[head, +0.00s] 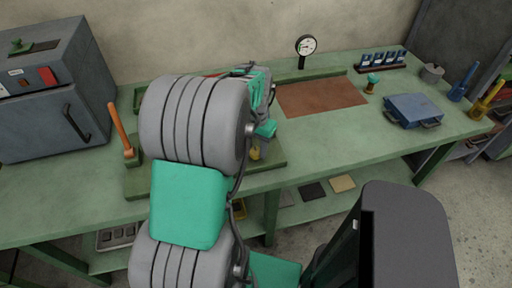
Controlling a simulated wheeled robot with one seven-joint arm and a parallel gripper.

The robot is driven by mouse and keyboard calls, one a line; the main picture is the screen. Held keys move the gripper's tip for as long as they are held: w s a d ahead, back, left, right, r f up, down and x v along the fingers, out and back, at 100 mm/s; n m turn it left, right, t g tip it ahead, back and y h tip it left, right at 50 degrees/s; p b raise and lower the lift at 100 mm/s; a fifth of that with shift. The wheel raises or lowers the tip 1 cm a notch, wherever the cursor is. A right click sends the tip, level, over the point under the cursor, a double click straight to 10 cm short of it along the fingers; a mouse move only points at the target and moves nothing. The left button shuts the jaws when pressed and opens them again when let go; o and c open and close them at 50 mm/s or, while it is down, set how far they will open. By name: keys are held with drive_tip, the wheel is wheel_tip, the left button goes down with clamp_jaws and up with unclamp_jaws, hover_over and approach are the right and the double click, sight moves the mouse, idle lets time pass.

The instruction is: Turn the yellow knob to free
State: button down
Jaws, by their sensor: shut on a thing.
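The sheet rolls machine (258,88) stands on the bench, mostly hidden behind my arm. Its right end shows as teal and grey parts. A small yellow knob (255,153) shows low at the machine's right end, just right of my arm's upper grey link; only part of it is visible. My gripper cannot be made out; my own large grey and teal arm links cover the area where the arm ends. Whether it touches the knob cannot be seen.
An orange-handled lever (120,132) stands left of my arm. A grey-blue cabinet (50,95) is at the far left. The front right bench is clear.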

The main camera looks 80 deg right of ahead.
sight(256, 151)
drive_tip(key=n, duration=0.4)
drive_tip(key=shift+n, duration=0.3)
drive_tip(key=n, duration=0.4)
drive_tip(key=shift+n, duration=0.3)
drive_tip(key=c, duration=0.9)
unclamp_jaws()
wheel_tip(256, 151, up, 8)
drive_tip(key=shift+f, duration=0.1)
